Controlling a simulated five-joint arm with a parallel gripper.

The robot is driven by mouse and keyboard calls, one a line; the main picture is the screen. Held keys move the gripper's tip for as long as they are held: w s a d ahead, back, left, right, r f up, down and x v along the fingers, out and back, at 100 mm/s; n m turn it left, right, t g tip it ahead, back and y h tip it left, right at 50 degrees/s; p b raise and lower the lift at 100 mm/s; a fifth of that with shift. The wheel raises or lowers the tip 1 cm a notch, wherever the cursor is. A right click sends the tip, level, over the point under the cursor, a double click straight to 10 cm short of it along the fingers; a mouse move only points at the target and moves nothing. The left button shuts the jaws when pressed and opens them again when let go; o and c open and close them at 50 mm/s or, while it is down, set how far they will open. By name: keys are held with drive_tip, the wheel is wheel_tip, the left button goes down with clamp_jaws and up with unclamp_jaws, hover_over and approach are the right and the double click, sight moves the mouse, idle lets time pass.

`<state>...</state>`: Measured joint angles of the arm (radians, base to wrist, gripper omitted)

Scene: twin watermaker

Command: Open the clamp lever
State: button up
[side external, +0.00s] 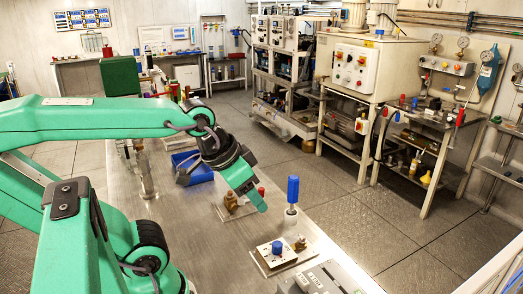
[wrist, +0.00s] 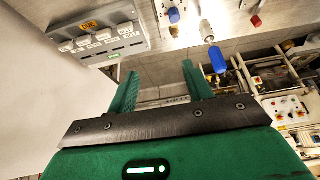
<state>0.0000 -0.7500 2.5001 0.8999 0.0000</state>
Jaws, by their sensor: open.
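An upright lever with a blue grip (side external: 292,189) on a thin metal stem stands on the bench, right of my gripper. I take it for the clamp lever; no label confirms this. It also shows in the wrist view (wrist: 217,60), beyond and right of the right finger. My gripper (side external: 263,207) is green and points down toward the bench, to the left of the lever and apart from it. In the wrist view my two green fingers (wrist: 161,84) are spread with nothing between them.
A white plate with a blue knob (side external: 277,247) and a grey switch panel (side external: 322,279) lie near the front. A brass valve (side external: 231,202) and a red knob (side external: 261,191) are behind my gripper. A blue tray (side external: 192,167) sits farther back. Bare bench (side external: 190,225) lies left.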

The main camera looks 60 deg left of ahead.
idle(0.3)
drive_tip(key=shift+c, duration=1)
drive_tip(key=w+a+f+n+g, duration=0.1)
drive_tip(key=w+a+n+g, duration=0.3)
drive_tip(key=w+a, duration=0.95)
drive_tip(key=w+a+f+n, duration=0.1)
drive_tip(key=a+f, duration=0.3)
drive_tip(key=a, duration=0.1)
drive_tip(key=w+a+f+n+g, duration=0.1)
drive_tip(key=w+a+f+n, duration=0.1)
drive_tip(key=a+f, duration=0.2)
drive_tip(key=w+a+f+n, duration=0.1)
drive_tip(key=a+f, duration=0.3)
drive_tip(key=a, duration=0.3)
drive_tip(key=shift+w+a+f+g, duration=0.15)
drive_tip(key=shift+w+f+g, duration=0.15)
drive_tip(key=shift+w+f, duration=0.05)
drive_tip(key=shift+a+f+n, duration=0.15)
drive_tip(key=shift+a+n, duration=0.1)
drive_tip(key=shift+n, duration=0.05)
